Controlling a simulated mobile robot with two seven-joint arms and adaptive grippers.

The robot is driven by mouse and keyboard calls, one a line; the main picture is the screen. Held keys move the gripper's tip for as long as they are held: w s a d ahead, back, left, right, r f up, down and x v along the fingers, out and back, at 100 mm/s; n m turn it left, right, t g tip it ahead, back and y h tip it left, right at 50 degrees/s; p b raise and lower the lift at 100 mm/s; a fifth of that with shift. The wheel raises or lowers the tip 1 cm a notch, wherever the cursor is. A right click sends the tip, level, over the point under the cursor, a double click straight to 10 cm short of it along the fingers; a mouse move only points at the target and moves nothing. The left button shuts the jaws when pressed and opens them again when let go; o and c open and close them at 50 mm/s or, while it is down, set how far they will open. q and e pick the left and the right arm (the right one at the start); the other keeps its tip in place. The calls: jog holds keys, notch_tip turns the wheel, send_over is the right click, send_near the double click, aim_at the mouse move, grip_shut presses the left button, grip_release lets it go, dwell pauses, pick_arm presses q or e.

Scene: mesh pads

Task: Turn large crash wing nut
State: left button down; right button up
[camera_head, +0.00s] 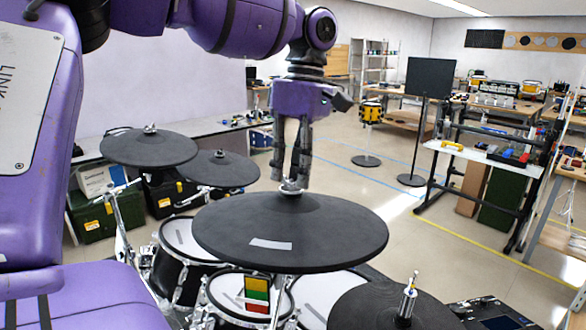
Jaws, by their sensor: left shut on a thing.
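The large crash cymbal pad (320,230) is a wide black disc in the middle of the camera_head view, mounted on a stand. Its wing nut (291,186) is a small silver piece at the top centre of the pad. My left gripper (291,178) comes down from above, pointing straight down over the pad's centre, and its fingers are shut on the wing nut. The fingers partly hide the nut, so its wings are hard to make out. My right gripper is not in view.
Two smaller black cymbal pads (148,147) (218,168) stand at the left. Another black pad (385,308) with an upright silver rod (408,297) is at the lower right. Mesh drum pads (185,240) sit below the crash. Open floor (440,235) lies to the right.

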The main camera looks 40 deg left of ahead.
pick_arm(q)
jog(key=shift+w+r, duration=0.15)
jog(key=shift+r, duration=0.05)
jog(key=c, duration=1.9)
grip_release()
jog(key=shift+c, duration=0.2)
jog(key=shift+f, duration=0.15)
notch_tip(320, 180, up, 12)
jog(key=w, duration=0.2)
jog(key=shift+f, duration=0.15)
